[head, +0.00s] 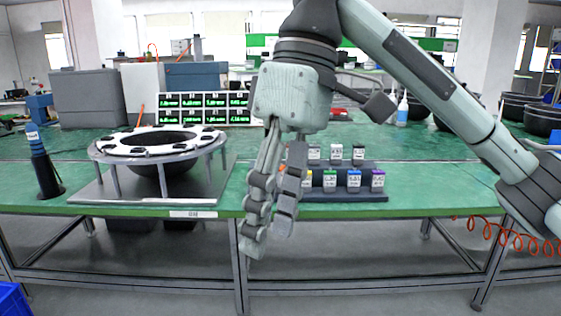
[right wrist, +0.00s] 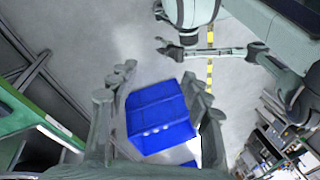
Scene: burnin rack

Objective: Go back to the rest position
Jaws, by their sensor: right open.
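My right gripper (head: 268,236) hangs, fingers down, before the front edge of the green table (head: 420,150). Its fingers are apart, with nothing between them. In the right wrist view the open fingers (right wrist: 157,74) frame a blue bin (right wrist: 160,115) that stands on the floor beyond them. Behind the gripper in the head view, a dark module rack (head: 345,196) with several colour-labelled modules is partly hidden by the fingers. My left arm is outside the head view; an arm of mine with a small gripper (right wrist: 168,49) shows at the top of the right wrist view, too small to read.
A round ring fixture (head: 160,147) on legs stands on a grey plate at the table's left, beside a dark cylinder (head: 42,165). Green-digit displays (head: 203,109) stand behind it. A white bottle (head: 402,110) stands farther back. An orange coiled hose (head: 500,237) hangs at right.

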